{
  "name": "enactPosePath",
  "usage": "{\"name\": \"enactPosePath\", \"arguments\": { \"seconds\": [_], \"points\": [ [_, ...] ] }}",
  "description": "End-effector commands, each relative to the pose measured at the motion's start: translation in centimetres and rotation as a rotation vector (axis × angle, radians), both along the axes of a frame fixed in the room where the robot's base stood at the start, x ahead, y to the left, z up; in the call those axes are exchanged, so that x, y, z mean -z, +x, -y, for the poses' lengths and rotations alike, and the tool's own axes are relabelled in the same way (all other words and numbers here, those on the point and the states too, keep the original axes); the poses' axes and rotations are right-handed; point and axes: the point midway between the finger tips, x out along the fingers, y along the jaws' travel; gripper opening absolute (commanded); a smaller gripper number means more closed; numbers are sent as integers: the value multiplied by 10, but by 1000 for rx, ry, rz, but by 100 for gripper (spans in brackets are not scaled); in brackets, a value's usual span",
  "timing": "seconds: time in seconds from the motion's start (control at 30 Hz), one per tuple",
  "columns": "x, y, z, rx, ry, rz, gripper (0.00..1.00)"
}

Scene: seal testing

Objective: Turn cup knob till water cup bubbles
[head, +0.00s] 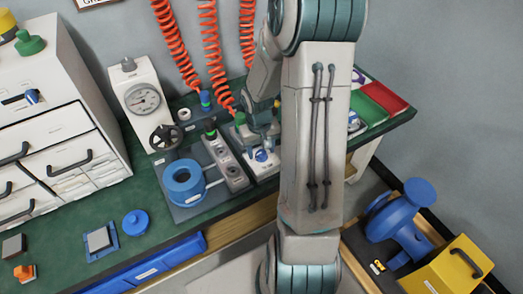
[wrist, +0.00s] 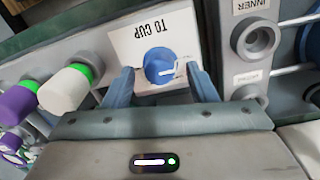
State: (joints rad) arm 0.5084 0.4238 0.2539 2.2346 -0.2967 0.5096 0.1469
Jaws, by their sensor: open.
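The cup knob (wrist: 158,66) is a round blue dial with a white pointer line, on a white panel labelled "TO CUP" in the wrist view. It also shows as a small blue knob (head: 262,155) on the bench in the head view, partly hidden by my arm. My gripper (wrist: 160,84) is open, with one blue finger on each side of the knob. Whether the fingers touch it cannot be told. I cannot make out the water cup or any bubbles in either view.
A grey strip with ports (head: 228,165) and a blue ring-shaped fixture (head: 184,182) stand left of the knob. A gauge unit with a handwheel (head: 143,98) is behind them. Red coiled hoses (head: 210,55) hang above. White and purple plugs (wrist: 62,88) sit beside the knob panel.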

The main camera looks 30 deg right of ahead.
Motion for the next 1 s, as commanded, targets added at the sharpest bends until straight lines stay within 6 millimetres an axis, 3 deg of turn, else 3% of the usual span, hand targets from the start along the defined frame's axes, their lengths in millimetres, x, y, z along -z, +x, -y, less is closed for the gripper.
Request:
{"name": "enactPosePath", "arguments": {
  "seconds": [0.33, 0.5, 1.0],
  "points": [
    [4, 0, 0, -1, 0, 0, 49],
    [3, 0, 0, -1, 0, 0, 7],
    [4, 0, 1, 111, -2, 1, 7]
  ]
}}
